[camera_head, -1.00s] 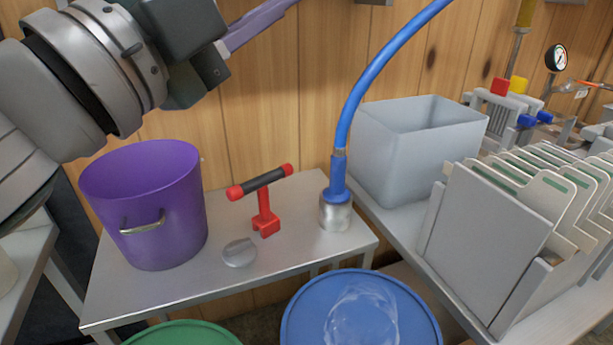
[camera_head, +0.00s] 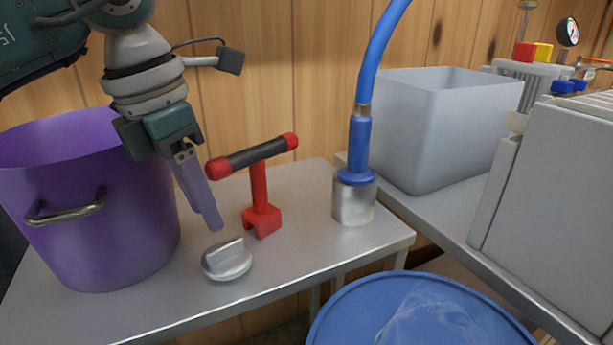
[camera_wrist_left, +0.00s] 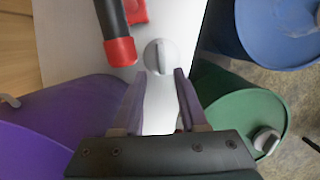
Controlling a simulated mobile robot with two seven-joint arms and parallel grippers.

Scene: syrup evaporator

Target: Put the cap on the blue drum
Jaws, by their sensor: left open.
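The cap (camera_head: 227,261), a round grey metal piece with a raised grip bar, lies on the metal table (camera_head: 300,255). The blue drum (camera_head: 350,315) stands in front of the table at the lower right, with a clear wrinkled patch on its top. My left gripper (camera_head: 212,222) points down just above and behind the cap, open and empty. In the left wrist view the cap (camera_wrist_left: 161,56) shows just ahead of the two spread fingertips, apart from them. The blue drum (camera_wrist_left: 265,30) is at the upper right there. My right gripper is out of view.
A red tool with a black grip (camera_head: 262,190) stands close to the cap. A purple bucket (camera_head: 110,220) is left of it. A hose nozzle (camera_head: 354,200) and a grey bin (camera_head: 440,130) are to the right. A green drum (camera_wrist_left: 235,110) shows in the wrist view.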

